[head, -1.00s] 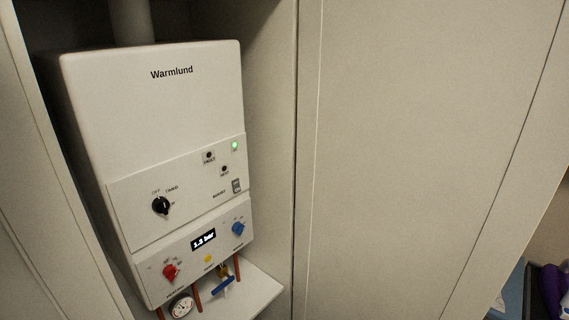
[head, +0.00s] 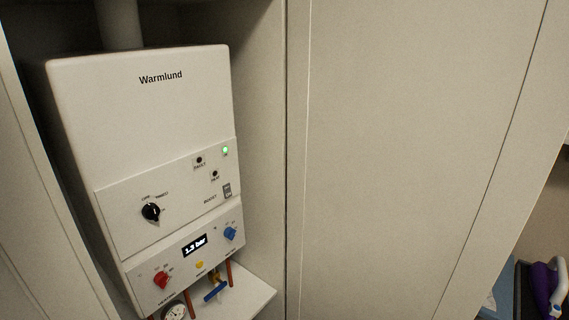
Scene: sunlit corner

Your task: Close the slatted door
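A large pale door panel (head: 410,150) fills the right half of the head view. It stands open beside a cupboard that holds a white boiler marked Warmlund (head: 150,130). No slats show on the part of the panel in view. A vertical seam runs where the panel meets the cupboard's side wall (head: 262,130). The panel's far edge slants down at the right. Its top and bottom lie outside the picture. Neither of my grippers is in view.
The boiler has a black knob (head: 151,212), a red knob (head: 161,280), a blue knob (head: 230,233) and a lit display (head: 195,245). Pipes and a blue-handled valve (head: 215,291) sit below. A purple and white object (head: 546,285) stands beyond the panel at lower right.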

